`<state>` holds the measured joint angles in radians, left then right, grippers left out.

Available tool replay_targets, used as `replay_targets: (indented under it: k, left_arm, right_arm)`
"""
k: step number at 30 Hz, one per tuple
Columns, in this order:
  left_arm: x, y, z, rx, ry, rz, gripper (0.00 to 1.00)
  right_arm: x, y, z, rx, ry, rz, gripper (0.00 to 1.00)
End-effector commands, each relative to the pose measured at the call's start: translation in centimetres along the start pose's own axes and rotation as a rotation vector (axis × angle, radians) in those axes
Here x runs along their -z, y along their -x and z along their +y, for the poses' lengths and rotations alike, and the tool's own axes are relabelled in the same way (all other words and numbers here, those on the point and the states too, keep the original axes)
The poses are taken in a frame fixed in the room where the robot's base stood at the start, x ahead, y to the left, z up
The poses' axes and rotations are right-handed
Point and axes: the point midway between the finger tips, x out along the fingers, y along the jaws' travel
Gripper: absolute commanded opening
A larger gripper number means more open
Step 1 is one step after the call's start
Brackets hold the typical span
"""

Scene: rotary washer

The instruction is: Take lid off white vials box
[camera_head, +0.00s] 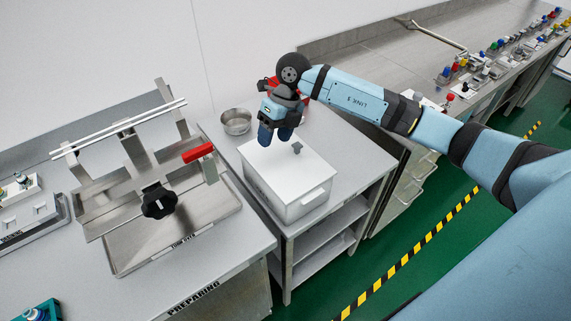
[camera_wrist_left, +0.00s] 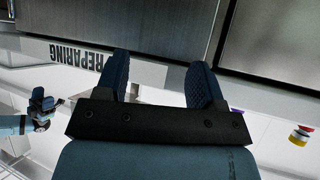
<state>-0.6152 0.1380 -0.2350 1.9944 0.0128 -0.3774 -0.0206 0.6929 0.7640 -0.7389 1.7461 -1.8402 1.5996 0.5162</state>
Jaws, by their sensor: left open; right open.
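The white vials box (camera_head: 289,203) stands on a grey side table, with its flat white lid (camera_head: 275,168) on top. A small grey knob (camera_head: 297,148) sits on the lid, and the front wall has a pale handle. My right gripper (camera_head: 275,136) is open, pointing down over the back left part of the lid, left of the knob. I cannot tell whether its fingertips touch the lid. The left wrist view shows my left gripper (camera_wrist_left: 160,82) open, with nothing between its two dark blue fingers. The box's inside is hidden.
A round metal bowl (camera_head: 236,122) stands behind the box. A red object (camera_head: 272,83) is partly hidden behind my right gripper. On the left bench are a metal rack with a black knob (camera_head: 159,201) and a red handle (camera_head: 198,152). Several coloured items line the far right counter.

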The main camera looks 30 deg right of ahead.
Motion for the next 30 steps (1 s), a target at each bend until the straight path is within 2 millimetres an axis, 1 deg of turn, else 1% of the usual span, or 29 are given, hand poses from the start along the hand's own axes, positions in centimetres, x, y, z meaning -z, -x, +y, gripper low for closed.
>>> replay_targets:
  k: [1, 3, 6, 8, 11, 15, 19, 21, 28, 30]
  left_arm:
    - [-0.3, -0.2, -0.1, 0.001, -0.001, 0.0, 0.62]
    - [-0.5, -0.3, -0.2, 0.002, -0.002, -0.001, 0.62]
    - [-0.5, -0.3, -0.2, 0.002, -0.003, -0.001, 0.62]
    - [-0.5, -0.3, -0.2, 0.002, -0.003, -0.001, 0.62]
    - [-0.2, -0.1, -0.2, 0.002, -0.003, -0.001, 0.62]
    - [0.1, 0.1, -0.2, 0.001, -0.003, -0.001, 0.62]
    - [0.3, 0.2, -0.1, 0.0, -0.003, -0.001, 0.62]
    - [0.4, 0.2, -0.1, 0.0, -0.002, -0.001, 0.62]
    - [0.6, 0.4, 0.0, -0.001, -0.001, -0.001, 0.62]
    - [0.8, 0.5, 0.0, -0.001, -0.001, -0.001, 0.62]
  right_arm:
    - [-0.6, 1.7, -2.1, 0.107, -0.021, -0.004, 0.57]
    - [-0.9, 3.7, -4.3, 0.223, -0.055, -0.003, 0.57]
    - [-1.0, 5.4, -6.1, 0.32, -0.09, -0.002, 0.57]
    - [-1.1, 5.6, -6.7, 0.344, -0.1, -0.001, 0.57]
    - [-1.0, 4.3, -7.3, 0.354, -0.105, 0.003, 0.57]
    - [-0.9, 1.6, -8.2, 0.351, -0.104, 0.003, 0.57]
    - [-0.9, -0.5, -8.9, 0.349, -0.102, 0.001, 0.57]
    - [-0.9, -1.3, -9.3, 0.35, -0.102, 0.001, 0.57]
    - [-0.8, -2.4, -9.7, 0.349, -0.102, 0.0, 0.57]
    - [-0.7, -3.0, -10.0, 0.348, -0.102, 0.001, 0.57]
